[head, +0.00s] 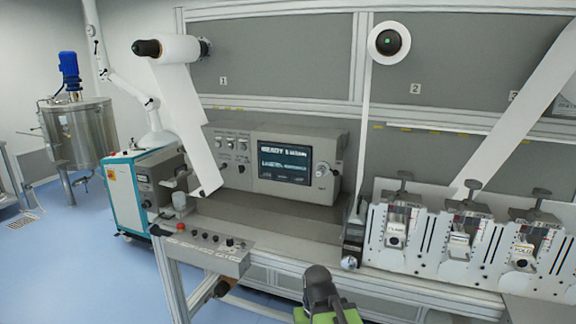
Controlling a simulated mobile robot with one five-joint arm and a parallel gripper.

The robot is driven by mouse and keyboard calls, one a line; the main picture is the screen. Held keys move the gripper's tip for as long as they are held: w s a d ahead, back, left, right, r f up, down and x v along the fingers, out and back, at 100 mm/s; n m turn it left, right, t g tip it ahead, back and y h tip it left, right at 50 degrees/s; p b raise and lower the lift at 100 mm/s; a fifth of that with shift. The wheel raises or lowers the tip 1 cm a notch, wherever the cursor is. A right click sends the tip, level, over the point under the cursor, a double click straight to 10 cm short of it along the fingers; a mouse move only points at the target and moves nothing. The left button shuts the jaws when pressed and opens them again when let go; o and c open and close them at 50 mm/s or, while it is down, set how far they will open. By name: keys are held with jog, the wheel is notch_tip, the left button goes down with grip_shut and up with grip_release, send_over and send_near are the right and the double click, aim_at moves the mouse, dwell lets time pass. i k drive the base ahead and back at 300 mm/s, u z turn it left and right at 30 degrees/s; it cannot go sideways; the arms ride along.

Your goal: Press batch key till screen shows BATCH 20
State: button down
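The screen (285,162) is set in the front of a grey console (270,135) left of the middle in the head view. Its top line seems to start with READY; the smaller text is too small to read. Several small keys and knobs sit left of the screen, and one larger knob sits right of it. I cannot tell which is the batch key. My gripper (319,284), dark above green parts, is at the bottom centre, in front of and below the console, apart from it. Its fingers cannot be made out.
A front control box (205,248) with a red button and several knobs juts out at the left. White slotted units (450,240) line the right side. A white web strip (185,130) hangs left of the screen. The grey bed before the console is clear.

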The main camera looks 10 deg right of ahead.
aim_at(279, 175)
jog(key=u, duration=0.1)
jog(key=i, duration=1)
jog(key=z, duration=0.05)
